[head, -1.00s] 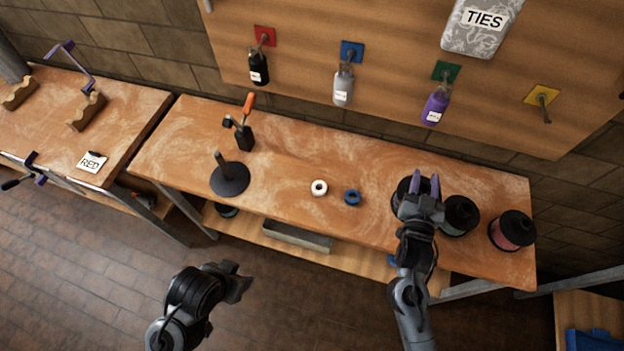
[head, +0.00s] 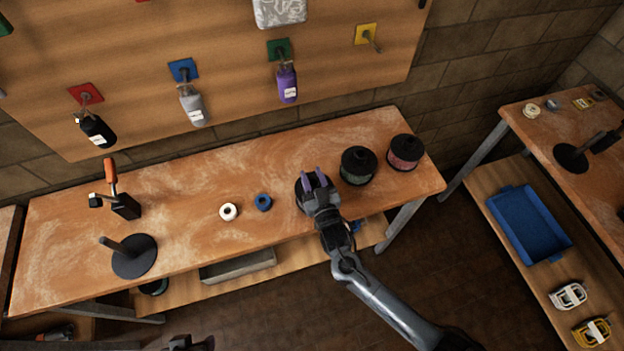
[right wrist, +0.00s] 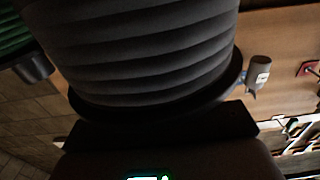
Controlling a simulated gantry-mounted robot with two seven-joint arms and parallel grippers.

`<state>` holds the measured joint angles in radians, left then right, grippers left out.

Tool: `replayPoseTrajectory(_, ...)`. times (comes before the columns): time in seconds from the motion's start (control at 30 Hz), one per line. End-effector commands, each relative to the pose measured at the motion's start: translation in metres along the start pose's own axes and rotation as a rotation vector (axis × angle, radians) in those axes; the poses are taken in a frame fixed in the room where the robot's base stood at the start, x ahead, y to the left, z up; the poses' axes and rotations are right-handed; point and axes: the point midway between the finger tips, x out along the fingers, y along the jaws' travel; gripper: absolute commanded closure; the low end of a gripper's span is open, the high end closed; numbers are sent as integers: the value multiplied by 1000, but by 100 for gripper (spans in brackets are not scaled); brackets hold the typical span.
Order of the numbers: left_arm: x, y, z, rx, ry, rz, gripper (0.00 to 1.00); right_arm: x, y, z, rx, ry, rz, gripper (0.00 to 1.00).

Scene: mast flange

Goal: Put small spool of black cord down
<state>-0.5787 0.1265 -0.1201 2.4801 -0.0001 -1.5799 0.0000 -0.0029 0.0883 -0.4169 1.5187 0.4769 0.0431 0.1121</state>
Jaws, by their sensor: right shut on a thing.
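In the right wrist view the spool's ridged black cord (right wrist: 145,50) fills the upper middle, close to the camera. I cannot tell whether the spool touches the bench. My left gripper (head: 190,343) shows only in part at the bottom edge of the head view; its fingers are not clear.
A spool of green cord (head: 358,166) and a spool of pink cord (head: 405,152) stand right of my right gripper. A blue roll (head: 263,202) and a white roll (head: 228,211) lie to its left. A black stand (head: 134,258) is farther left. The bench's front strip is fairly clear.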

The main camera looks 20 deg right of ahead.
Motion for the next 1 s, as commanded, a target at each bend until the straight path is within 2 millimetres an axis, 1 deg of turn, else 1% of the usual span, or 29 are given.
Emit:
replayPoseTrajectory(0.03,1,0,1,0,-1,0,49,1,0,5,0,2,0,100)
replayPoseTrajectory(0.13,2,0,1,0,-1,0,49,1,0,12,1,3,0,100)
replayPoseTrajectory(0.43,2,2,1,-7,0,5,49,0,0,13,2,4,0,100)
replayPoseTrajectory(0.57,4,3,1,-11,0,8,49,0,0,17,1,3,0,100)
replayPoseTrajectory(0.6,4,3,1,-12,0,9,49,0,0,17,1,1,0,61)
replayPoseTrajectory(0.67,4,3,1,-12,0,9,49,0,0,17,1,1,0,52)
replayPoseTrajectory(0.7,4,3,1,-12,0,9,49,0,0,17,1,1,0,46)
replayPoseTrajectory(0.73,4,3,1,-12,0,9,49,0,0,17,1,1,0,41)
replayPoseTrajectory(0.77,4,3,1,-12,0,9,49,0,0,17,1,1,0,38)
replayPoseTrajectory(1.0,3,2,1,-8,0,7,49,0,0,17,0,1,0,38)
